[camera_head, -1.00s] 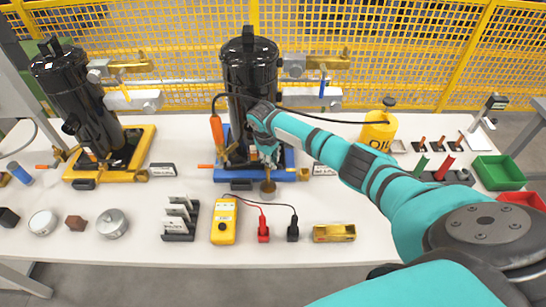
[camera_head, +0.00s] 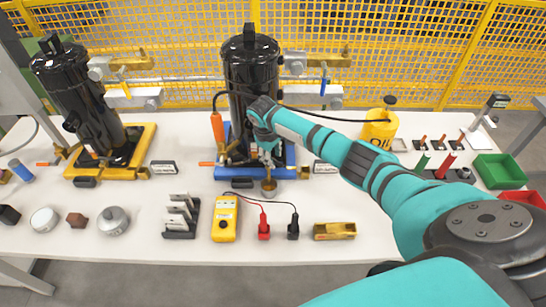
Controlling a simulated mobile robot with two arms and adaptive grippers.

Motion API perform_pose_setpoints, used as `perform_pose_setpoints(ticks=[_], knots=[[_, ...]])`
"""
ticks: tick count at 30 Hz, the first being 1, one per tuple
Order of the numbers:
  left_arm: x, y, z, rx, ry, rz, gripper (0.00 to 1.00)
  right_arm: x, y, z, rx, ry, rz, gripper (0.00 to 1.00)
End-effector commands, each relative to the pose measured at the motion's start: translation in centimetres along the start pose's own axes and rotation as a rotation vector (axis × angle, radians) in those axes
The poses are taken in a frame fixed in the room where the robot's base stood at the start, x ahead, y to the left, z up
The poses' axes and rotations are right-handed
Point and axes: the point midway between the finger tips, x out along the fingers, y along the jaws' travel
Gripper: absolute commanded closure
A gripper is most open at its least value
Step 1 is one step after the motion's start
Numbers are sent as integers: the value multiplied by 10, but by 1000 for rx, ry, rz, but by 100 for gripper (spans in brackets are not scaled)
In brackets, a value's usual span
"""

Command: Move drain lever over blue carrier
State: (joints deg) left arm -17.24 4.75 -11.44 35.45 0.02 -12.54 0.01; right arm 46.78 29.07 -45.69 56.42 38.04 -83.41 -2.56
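The blue carrier (camera_head: 230,173) holds an upright black compressor (camera_head: 248,75) at the middle of the table. A short orange lever (camera_head: 207,164) lies level at the carrier's left edge and looks like the drain lever. My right gripper (camera_head: 268,161) points down at the front of the blue carrier, to the right of that lever and apart from it. A small round brass part (camera_head: 268,186) shows just below its fingertips. The fingers are small and partly merge with the parts behind, so their opening and any contact are unclear. My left gripper is out of view.
A yellow carrier (camera_head: 140,157) with a second black compressor (camera_head: 75,95) stands at left. A yellow meter (camera_head: 225,218) and a brass block (camera_head: 335,231) lie in front. An upright orange handle (camera_head: 217,128) on a black hose stands close to the blue carrier. A yellow oil can (camera_head: 378,132) stands right.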

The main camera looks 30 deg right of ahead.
Motion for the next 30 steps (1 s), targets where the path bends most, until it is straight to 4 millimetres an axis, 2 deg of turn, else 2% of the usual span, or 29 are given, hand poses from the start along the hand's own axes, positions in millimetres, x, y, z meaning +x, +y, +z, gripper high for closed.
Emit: perform_pose_setpoints(ticks=[9,15,21,30], knots=[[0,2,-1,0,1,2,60,-65,0,-1,-1,6,1,65],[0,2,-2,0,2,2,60,-98,0,-1,0,5,1,65],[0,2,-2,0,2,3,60,-111,0,0,0,1,1,65],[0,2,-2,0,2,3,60,-112,0,0,1,1,1,65]])
